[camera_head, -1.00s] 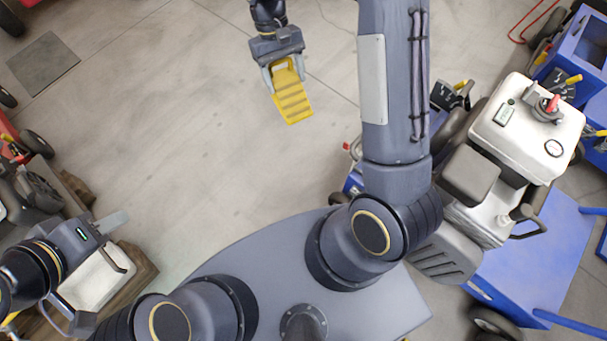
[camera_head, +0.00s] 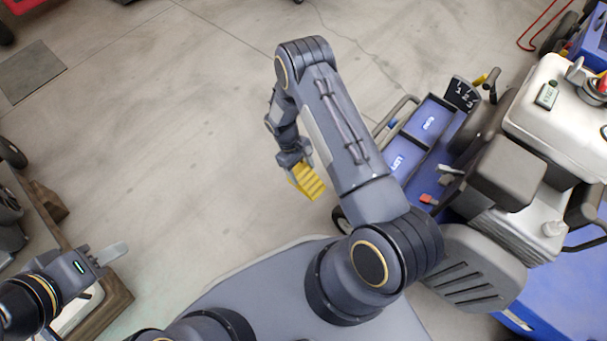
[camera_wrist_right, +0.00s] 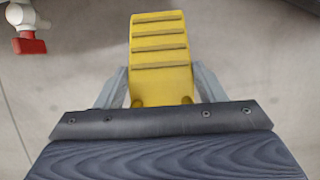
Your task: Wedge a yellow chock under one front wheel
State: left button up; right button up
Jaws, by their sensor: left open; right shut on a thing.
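My right gripper (camera_head: 293,165) is shut on the yellow chock (camera_head: 308,182), a ribbed wedge, and holds it over the floor near the middle of the head view. In the right wrist view the chock (camera_wrist_right: 160,60) sits between the two fingers (camera_wrist_right: 160,90), its ridged face showing. The blue aerator (camera_head: 425,125) stands to the right of the chock. One of its wheels (camera_head: 342,219) shows as a dark tyre low at its left end, apart from the chock and partly hidden by my right arm. My left gripper (camera_head: 103,262) is open and empty at the lower left.
A wooden-edged pallet (camera_head: 100,305) and machine wheels (camera_head: 10,205) are at the left. The aerator's white engine (camera_head: 560,120) rises at the right. A red-handled valve (camera_wrist_right: 28,42) shows in the right wrist view.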

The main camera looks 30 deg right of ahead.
aim_at(319, 191)
jog(key=x, duration=0.2)
jog(key=shift+s+f, duration=0.1)
jog(key=shift+f, duration=0.25)
jog(key=shift+w+f+b+x, duration=0.15)
jog(key=shift+b+x, duration=0.65)
jog(key=shift+x, duration=1.05)
jog(key=shift+w+f+b+x, duration=0.1)
jog(key=shift+w+b+x, duration=0.15)
jog(key=shift+b+x, duration=1.1)
jog(key=shift+w+b+x, duration=0.25)
jog(key=shift+x, duration=2.05)
jog(key=shift+s+d+p, duration=0.25)
jog(key=shift+s+p, duration=0.25)
jog(key=shift+s, duration=0.65)
jog(key=shift+s+d+f+p, duration=0.1)
jog(key=shift+s+d+p, duration=0.3)
jog(key=shift+s, duration=0.6)
jog(key=shift+s+d+f+p, duration=0.15)
jog(key=shift+s+d, duration=0.3)
jog(key=shift+s, duration=0.55)
jog(key=o, duration=1.5)
jog(key=shift+p+v, duration=1.55)
jog(key=shift+v, duration=2.4)
